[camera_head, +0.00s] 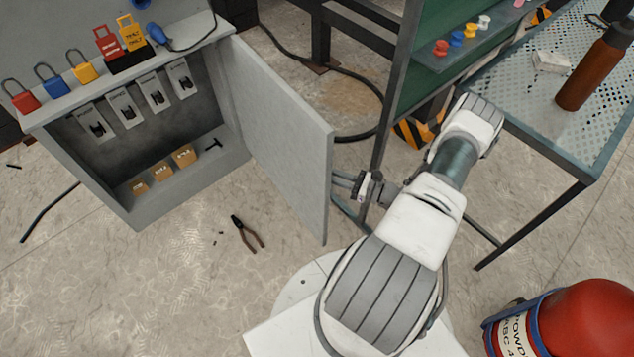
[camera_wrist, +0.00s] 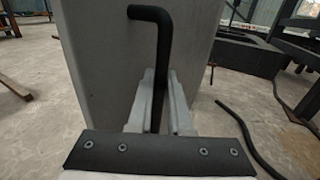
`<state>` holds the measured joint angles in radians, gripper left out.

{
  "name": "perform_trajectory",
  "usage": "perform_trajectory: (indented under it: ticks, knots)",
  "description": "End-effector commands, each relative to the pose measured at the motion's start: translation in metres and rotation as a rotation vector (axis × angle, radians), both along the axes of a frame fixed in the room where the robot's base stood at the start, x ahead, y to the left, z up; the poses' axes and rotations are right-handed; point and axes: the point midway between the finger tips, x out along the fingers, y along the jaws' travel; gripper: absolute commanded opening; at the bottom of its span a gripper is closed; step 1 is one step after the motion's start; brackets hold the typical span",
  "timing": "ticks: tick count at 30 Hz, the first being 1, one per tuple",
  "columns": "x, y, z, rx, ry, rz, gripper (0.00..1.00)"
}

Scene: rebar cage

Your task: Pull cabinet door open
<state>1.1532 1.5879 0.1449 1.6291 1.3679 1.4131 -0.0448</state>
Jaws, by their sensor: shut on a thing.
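The grey cabinet (camera_head: 140,205) stands at the left in the head view, its inside showing. Its door (camera_head: 283,140) stands wide open, swung out to the right of the opening. My gripper (camera_head: 340,183) is at the outer face of the door near its free edge. In the wrist view the door panel (camera_wrist: 100,60) fills the middle. A black bent bar handle (camera_wrist: 163,50) stands upright in front of the panel. The fingers of my gripper (camera_wrist: 160,105) are shut on the lower part of this handle. The handle is hidden behind the door in the head view.
Padlocks (camera_head: 83,68) sit on the cabinet top. Pliers (camera_head: 247,233) lie on the floor before the cabinet. A perforated table (camera_head: 520,95) with a brown bottle (camera_head: 597,68) stands right. A red extinguisher (camera_head: 590,320) is at bottom right. A black cable (camera_head: 360,134) lies behind the door.

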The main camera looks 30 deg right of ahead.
Motion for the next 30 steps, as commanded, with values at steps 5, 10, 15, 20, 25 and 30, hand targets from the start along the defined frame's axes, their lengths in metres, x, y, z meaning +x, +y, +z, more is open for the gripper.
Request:
perform_trajectory:
  ticks: [5, 10, 15, 20, 25, 30]
  knots:
    - [0.003, -0.017, -0.001, -0.002, -0.002, 0.028, 0.0]
    - [0.004, -0.025, -0.001, -0.001, -0.001, 0.043, 0.0]
    - [0.004, -0.027, 0.0, 0.001, 0.001, 0.047, 0.0]
    - [0.004, -0.027, 0.0, 0.001, 0.001, 0.047, 0.0]
    - [0.004, -0.027, 0.0, 0.001, 0.001, 0.047, 0.26]
    - [0.004, -0.027, 0.0, 0.0, 0.0, 0.047, 0.47]
